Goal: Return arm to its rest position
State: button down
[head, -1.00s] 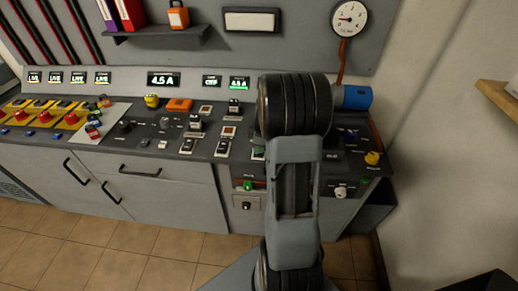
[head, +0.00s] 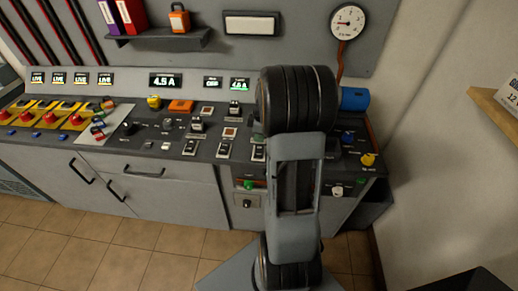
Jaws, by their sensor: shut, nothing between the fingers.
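My arm stands upright in the right middle of the head view, with a thick black ribbed joint at the top and a grey link below it. My gripper is not visible; the arm's own links may hide it. The control console (head: 130,150) runs along the wall behind the arm. The arm covers part of the console's right section, so I cannot see what lies behind it or whether anything touches.
A wall shelf (head: 160,42) holds binders and an orange item (head: 179,18). A round gauge (head: 348,22) hangs at upper right. A wooden ledge (head: 490,105) juts from the right wall. The tiled floor (head: 150,260) is clear at left.

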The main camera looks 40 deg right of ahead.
dwell(0.5)
jog(key=shift+m, duration=0.6)
jog(key=shift+s+a+f+m, duration=0.1)
jog(key=shift+s+f+m, duration=0.2)
jog(key=shift+m, duration=0.5)
jog(key=s+a+r+m+t, duration=0.1)
jog(key=s+a+r+m, duration=0.1)
jog(key=a, duration=0.5)
jog(key=s+a+r+m+t+h, duration=0.1)
jog(key=s+a+r+m, duration=0.1)
jog(key=s+a+r, duration=0.3)
jog(key=s+a+r+m+t, duration=0.1)
jog(key=s+a+r, duration=0.3)
jog(key=a, duration=0.4)
jog(key=shift+s+a+r+m, duration=0.2)
jog(key=shift+s+a+m, duration=0.15)
jog(key=shift+m, duration=0.35)
